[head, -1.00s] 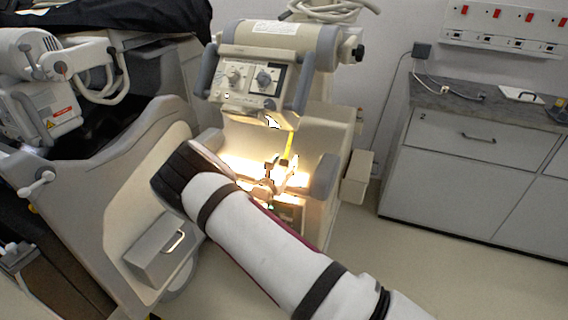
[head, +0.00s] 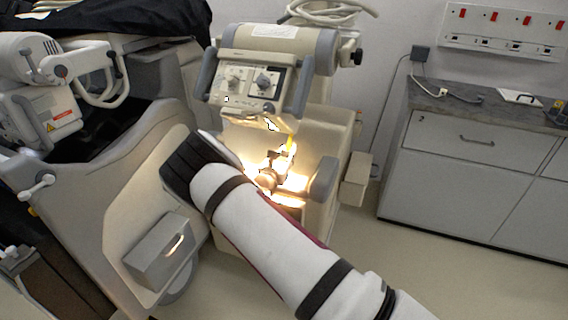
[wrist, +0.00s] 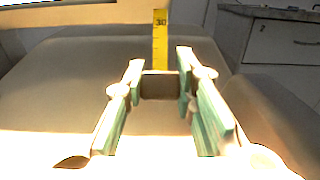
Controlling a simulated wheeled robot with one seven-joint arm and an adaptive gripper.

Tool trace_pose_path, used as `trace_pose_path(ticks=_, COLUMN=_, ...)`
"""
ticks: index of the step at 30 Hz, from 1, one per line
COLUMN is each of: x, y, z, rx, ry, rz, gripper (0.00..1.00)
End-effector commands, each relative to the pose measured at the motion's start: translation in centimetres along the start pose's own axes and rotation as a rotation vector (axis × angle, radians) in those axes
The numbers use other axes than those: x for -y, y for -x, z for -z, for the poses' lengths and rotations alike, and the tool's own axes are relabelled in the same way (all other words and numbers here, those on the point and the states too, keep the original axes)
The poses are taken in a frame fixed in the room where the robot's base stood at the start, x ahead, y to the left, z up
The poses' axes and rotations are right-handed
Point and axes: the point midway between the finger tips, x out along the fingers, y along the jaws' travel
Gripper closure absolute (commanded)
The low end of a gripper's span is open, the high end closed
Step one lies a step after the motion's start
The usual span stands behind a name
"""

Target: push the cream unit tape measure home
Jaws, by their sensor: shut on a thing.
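The cream unit (head: 325,125) stands at the centre of the head view, with a control panel on top. Its yellow tape (head: 291,145) hangs below the panel. The tape also shows in the wrist view (wrist: 160,40), with a 30 mark near the top. A dark brown block (wrist: 160,86) sits at the tape's lower end, between my fingertips. My gripper (head: 275,166) is just below the panel, in bright light. In the wrist view, its green-padded fingers (wrist: 160,78) are shut on the block. The tape's upper end is hidden in the head view.
A grey side handle (head: 324,177) is close to the right of my gripper. A large cream machine (head: 85,200) with a grey box (head: 158,250) stands at left. A grey cabinet (head: 470,190) is at right, with open floor before it.

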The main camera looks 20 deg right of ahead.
Motion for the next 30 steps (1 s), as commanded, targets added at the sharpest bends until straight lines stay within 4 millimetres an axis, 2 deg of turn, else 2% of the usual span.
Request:
trace_pose_path(ticks=2, x=0.0, y=-0.6, z=-0.8, rx=0.004, ry=-0.002, rz=0.000, gripper=1.00)
trace_pose_path(ticks=9, x=0.0, y=-0.6, z=-0.8, rx=0.005, ry=-0.001, rz=-0.001, gripper=1.00)
trace_pose_path(ticks=10, x=0.0, y=-0.6, z=-0.8, rx=0.005, ry=-0.001, rz=-0.001, gripper=0.71)
trace_pose_path(ticks=12, x=0.0, y=-0.6, z=-0.8, rx=0.004, ry=-0.001, rz=-0.001, gripper=0.55)
trace_pose_path(ticks=23, x=0.0, y=-0.3, z=-0.7, rx=0.002, ry=0.000, rz=-0.001, gripper=0.53)
trace_pose_path(ticks=26, x=0.0, y=0.5, z=-0.6, rx=0.001, ry=0.000, rz=-0.001, gripper=0.53)
trace_pose_path(ticks=30, x=-0.1, y=2.9, z=-0.6, rx=0.001, ry=0.001, rz=-0.003, gripper=0.53)
